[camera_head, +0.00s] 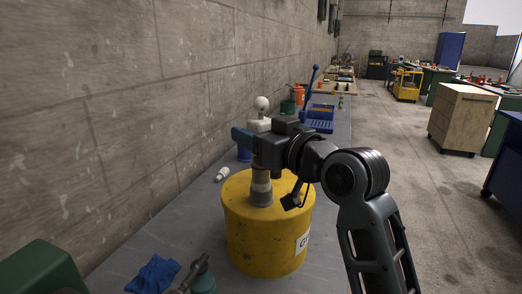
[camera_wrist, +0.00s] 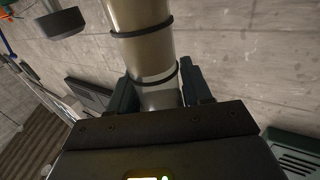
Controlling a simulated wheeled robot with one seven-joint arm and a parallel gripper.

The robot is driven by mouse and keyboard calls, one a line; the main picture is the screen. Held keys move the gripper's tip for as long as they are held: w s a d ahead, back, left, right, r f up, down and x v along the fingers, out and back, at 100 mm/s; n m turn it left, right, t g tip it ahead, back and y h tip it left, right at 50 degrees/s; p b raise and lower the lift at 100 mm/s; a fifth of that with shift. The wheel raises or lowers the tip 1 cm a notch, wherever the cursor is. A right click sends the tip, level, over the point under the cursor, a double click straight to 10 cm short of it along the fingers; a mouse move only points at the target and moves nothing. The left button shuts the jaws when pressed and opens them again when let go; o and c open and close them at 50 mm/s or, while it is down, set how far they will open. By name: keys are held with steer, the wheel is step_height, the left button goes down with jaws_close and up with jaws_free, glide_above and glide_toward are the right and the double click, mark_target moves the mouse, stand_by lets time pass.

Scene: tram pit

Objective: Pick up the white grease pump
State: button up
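The white grease pump (camera_head: 261,190) is upright on the yellow drum (camera_head: 265,240) in the head view. Its pale lower tube rises from the drum's top. A white body and round white knob (camera_head: 262,103) show above my gripper, in line with the tube and apparently part of the pump. In the wrist view the pump's pale tube (camera_wrist: 143,45) with dark rings runs between both fingers. My gripper (camera_head: 250,143) reaches in from the right at the tube's upper part. Its fingers (camera_wrist: 162,92) lie against both sides of the tube with no clear gap. The gripper hides the pump's middle.
The grey bench (camera_head: 140,255) runs along the concrete wall (camera_head: 120,90). A blue rack (camera_head: 320,117) stands farther back. Open floor is on the right.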

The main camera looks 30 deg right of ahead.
mark_target(267, 112)
steer(key=c, duration=0.8)
steer(key=shift+r, duration=0.5)
steer(key=r, duration=0.3)
steer(key=shift+s+d+r, duration=0.1)
steer(key=shift+d+r, duration=0.1)
steer(key=shift+r, duration=0.05)
steer(key=s+d+r, duration=0.2)
steer(key=d, duration=0.1)
steer(key=s+d+r+b, duration=0.1)
steer(key=s+d+r, duration=0.1)
steer(key=d, duration=0.1)
steer(key=s+d+r, duration=0.1)
steer(key=d+r, duration=0.1)
steer(key=d, duration=0.1)
steer(key=shift+s+d+r, duration=0.2)
steer(key=shift+s+d, duration=0.15)
steer(key=shift+s, duration=0.05)
